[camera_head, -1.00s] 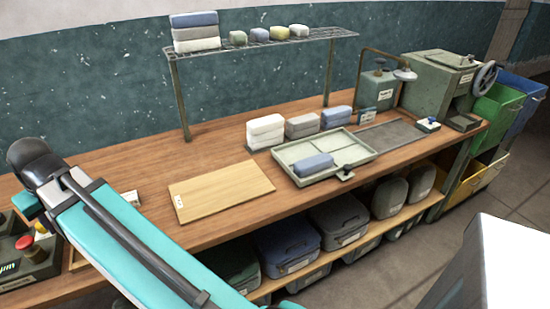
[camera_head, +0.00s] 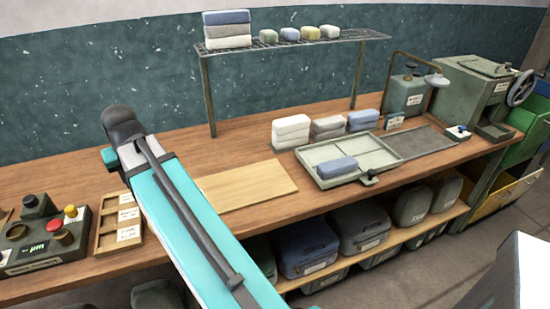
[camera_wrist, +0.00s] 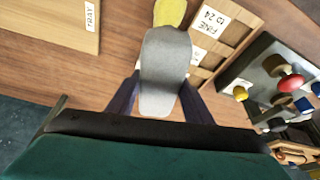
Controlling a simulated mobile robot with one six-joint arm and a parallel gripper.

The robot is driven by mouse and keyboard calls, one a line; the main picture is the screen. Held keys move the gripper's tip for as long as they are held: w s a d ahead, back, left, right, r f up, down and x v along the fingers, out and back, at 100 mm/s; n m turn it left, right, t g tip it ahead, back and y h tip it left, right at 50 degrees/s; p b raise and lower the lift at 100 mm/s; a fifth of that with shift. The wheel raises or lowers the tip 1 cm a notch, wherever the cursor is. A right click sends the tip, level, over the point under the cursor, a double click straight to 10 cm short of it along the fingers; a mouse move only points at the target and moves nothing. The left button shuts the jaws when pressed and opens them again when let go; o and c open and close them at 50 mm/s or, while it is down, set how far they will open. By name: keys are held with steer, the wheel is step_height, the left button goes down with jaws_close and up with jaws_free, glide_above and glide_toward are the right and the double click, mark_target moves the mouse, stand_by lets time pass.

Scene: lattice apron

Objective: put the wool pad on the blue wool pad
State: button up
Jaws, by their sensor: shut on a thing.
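In the wrist view my gripper (camera_wrist: 158,98) is shut on a long grey pad (camera_wrist: 165,62), with a dark finger on each side. A yellow piece (camera_wrist: 170,12) shows at the pad's far end; I cannot tell whether it is part of it. In the head view my arm hides the gripper and the held pad. A blue pad (camera_head: 337,166) lies in the near left part of the pale green divided tray (camera_head: 385,158). Another blue pad (camera_head: 363,116) tops a stack behind the tray. My gripper is well left of both.
A white stack (camera_head: 291,132) and a grey stack (camera_head: 328,127) stand behind the tray. A wooden board (camera_head: 246,186) lies flat left of it. A wire shelf (camera_head: 300,42) holds pads above. A control box (camera_head: 45,240) and a labelled wooden rack (camera_head: 118,222) stand at left.

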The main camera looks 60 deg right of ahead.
mark_target(348, 163)
steer(key=s+d+m+g+h, duration=0.1)
steer(key=s+d+m, duration=0.25)
steer(key=d, duration=0.65)
steer(key=s+d+m+h, duration=0.15)
steer(key=s+d, duration=0.25)
steer(key=d, duration=0.7)
steer(key=s+d+m+g, duration=0.1)
steer(key=s+d+m, duration=0.2)
steer(key=s+d, duration=0.6)
steer(key=s+d+f+m+g, duration=0.1)
steer(key=s+d+m, duration=0.3)
steer(key=s+d, duration=0.5)
steer(key=s+d+m+g, duration=0.1)
steer(key=s+d+m, duration=0.2)
steer(key=s+d, duration=0.6)
steer(key=shift+s+f+m+g+h+p, duration=0.15)
steer(key=shift+s+m+g+p, duration=0.05)
steer(key=shift+s, duration=0.7)
steer(key=shift+s+f+m+g+h+p, duration=0.1)
steer(key=shift+s+f+m+g+p, duration=0.1)
steer(key=shift+s, duration=0.65)
steer(key=s+d+m+g, duration=0.1)
steer(key=s+d+m, duration=0.1)
steer(key=s, duration=0.8)
steer(key=s+d+m+g, duration=0.1)
steer(key=s+d+m, duration=0.1)
steer(key=s, duration=0.8)
steer(key=shift+d+f+m, duration=0.25)
steer(key=shift+d+m, duration=0.15)
steer(key=shift+d, duration=0.35)
